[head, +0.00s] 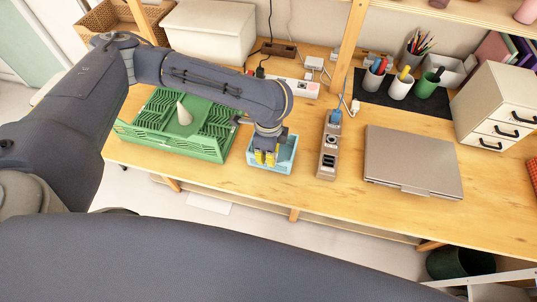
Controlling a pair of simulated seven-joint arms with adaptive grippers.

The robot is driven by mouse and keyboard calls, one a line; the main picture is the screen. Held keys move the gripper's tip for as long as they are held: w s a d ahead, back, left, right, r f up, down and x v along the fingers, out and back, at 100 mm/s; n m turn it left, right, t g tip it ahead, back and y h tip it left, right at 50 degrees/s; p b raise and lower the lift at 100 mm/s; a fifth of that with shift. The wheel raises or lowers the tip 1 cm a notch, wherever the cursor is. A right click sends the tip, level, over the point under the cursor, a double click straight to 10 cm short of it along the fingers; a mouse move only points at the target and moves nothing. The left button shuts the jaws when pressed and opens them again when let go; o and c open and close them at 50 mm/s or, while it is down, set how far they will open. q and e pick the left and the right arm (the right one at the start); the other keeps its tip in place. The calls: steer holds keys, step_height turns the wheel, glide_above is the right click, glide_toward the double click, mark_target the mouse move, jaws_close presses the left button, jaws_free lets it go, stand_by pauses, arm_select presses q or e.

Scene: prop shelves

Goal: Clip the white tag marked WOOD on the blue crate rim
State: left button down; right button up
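The small light-blue crate (286,162) stands on the wooden table, just right of the large green crate. My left gripper (265,158) comes down from above at the blue crate, with its yellow-padded fingertips at or over the crate's opening. The gripper hides part of the crate's rim and inside. Whether its fingers hold anything, or touch the crate, is too small to tell. I cannot make out a white tag marked WOOD. My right gripper is not in view; a dark arm link of mine fills the bottom foreground.
The green crate (140,125) holds a pale cone (183,115). A power strip (329,150) and a closed laptop (412,160) lie to the right. Cups (400,87), a drawer box (490,85) and a white bin (210,35) stand behind. Bare table (330,205) runs along the front.

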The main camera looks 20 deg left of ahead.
arm_select(q)
steer(key=shift+f, duration=1.5)
stand_by(3.0)
steer(key=c, duration=1.4)
jaws_free()
steer(key=shift+r, duration=0.15)
step_height(320, 180, up, 12)
steer(key=shift+f, duration=0.15)
